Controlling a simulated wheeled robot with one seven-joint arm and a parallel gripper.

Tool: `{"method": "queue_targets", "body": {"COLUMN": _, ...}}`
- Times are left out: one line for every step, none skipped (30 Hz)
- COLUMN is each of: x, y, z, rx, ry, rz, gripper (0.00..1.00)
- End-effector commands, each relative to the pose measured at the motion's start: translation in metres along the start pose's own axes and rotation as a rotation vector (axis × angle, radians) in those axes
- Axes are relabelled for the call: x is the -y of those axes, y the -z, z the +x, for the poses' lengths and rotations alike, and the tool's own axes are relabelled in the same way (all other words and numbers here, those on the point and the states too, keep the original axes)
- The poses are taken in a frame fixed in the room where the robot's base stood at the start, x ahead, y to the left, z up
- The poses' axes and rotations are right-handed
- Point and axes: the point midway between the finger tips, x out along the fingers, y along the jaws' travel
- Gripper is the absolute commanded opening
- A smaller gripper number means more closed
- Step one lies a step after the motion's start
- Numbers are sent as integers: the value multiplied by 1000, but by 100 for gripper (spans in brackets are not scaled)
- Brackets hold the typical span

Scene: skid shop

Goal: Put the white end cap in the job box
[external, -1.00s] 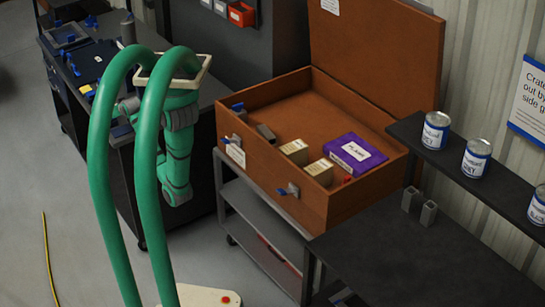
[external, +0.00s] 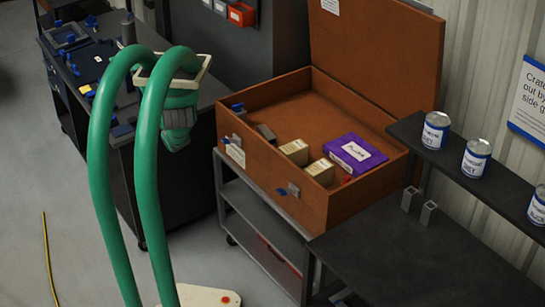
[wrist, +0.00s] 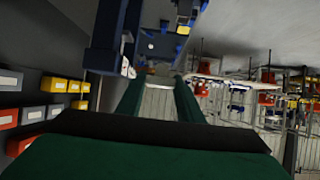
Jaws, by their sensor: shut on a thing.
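The job box (external: 262,162) is a large orange-brown chest with its lid (external: 378,60) raised, standing on a grey cart in the external view. Its inside is open from above. In the wrist view my gripper (wrist: 165,76) shows as two long dark green fingers running away from the camera, close together at the tips. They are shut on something.
Two tan boxes (external: 294,152) and a purple box (external: 355,153) lie in the job box; its left part has bare floor. A dark workbench (external: 205,88) with blue items is at left. A shelf with labelled cans (external: 475,158) and a dark table (external: 430,265) are at right.

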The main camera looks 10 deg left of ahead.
Motion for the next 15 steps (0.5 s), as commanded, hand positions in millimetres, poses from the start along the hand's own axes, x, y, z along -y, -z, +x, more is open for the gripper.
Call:
{"method": "queue_targets", "body": {"x": -9, "y": 16, "z": -5, "rx": -6, "ry": -7, "rz": 0, "gripper": 12}}
{"method": "queue_targets", "body": {"x": -12, "y": 22, "z": -8, "rx": -6, "ry": -8, "rz": -1, "gripper": 12}}
{"method": "queue_targets", "body": {"x": -17, "y": 31, "z": -12, "rx": -6, "ry": -8, "rz": 0, "gripper": 12}}
{"method": "queue_targets", "body": {"x": -20, "y": 38, "z": -15, "rx": -6, "ry": -8, "rz": -1, "gripper": 12}}
{"method": "queue_targets", "body": {"x": -24, "y": 44, "z": -17, "rx": -6, "ry": -8, "rz": -1, "gripper": 12}}
{"method": "queue_targets", "body": {"x": -28, "y": 52, "z": -21, "rx": -5, "ry": -8, "rz": -1, "gripper": 12}}
{"method": "queue_targets", "body": {"x": -32, "y": 58, "z": -24, "rx": -4, "ry": -7, "rz": -2, "gripper": 12}}
{"method": "queue_targets", "body": {"x": -35, "y": 64, "z": -27, "rx": -5, "ry": -7, "rz": -2, "gripper": 12}}
{"method": "queue_targets", "body": {"x": -40, "y": 72, "z": -32, "rx": -5, "ry": -6, "rz": -4, "gripper": 12}}
{"method": "queue_targets", "body": {"x": -44, "y": 78, "z": -35, "rx": -5, "ry": -5, "rz": -4, "gripper": 12}}
{"method": "queue_targets", "body": {"x": -48, "y": 84, "z": -38, "rx": -5, "ry": -3, "rz": -5, "gripper": 12}}
{"method": "queue_targets", "body": {"x": -53, "y": 90, "z": -42, "rx": -4, "ry": -1, "rz": -6, "gripper": 12}}
{"method": "queue_targets", "body": {"x": -57, "y": 95, "z": -45, "rx": -4, "ry": 1, "rz": -8, "gripper": 12}}
{"method": "queue_targets", "body": {"x": -61, "y": 99, "z": -48, "rx": -3, "ry": 3, "rz": -8, "gripper": 12}}
{"method": "queue_targets", "body": {"x": -66, "y": 105, "z": -52, "rx": -3, "ry": 7, "rz": -11, "gripper": 12}}
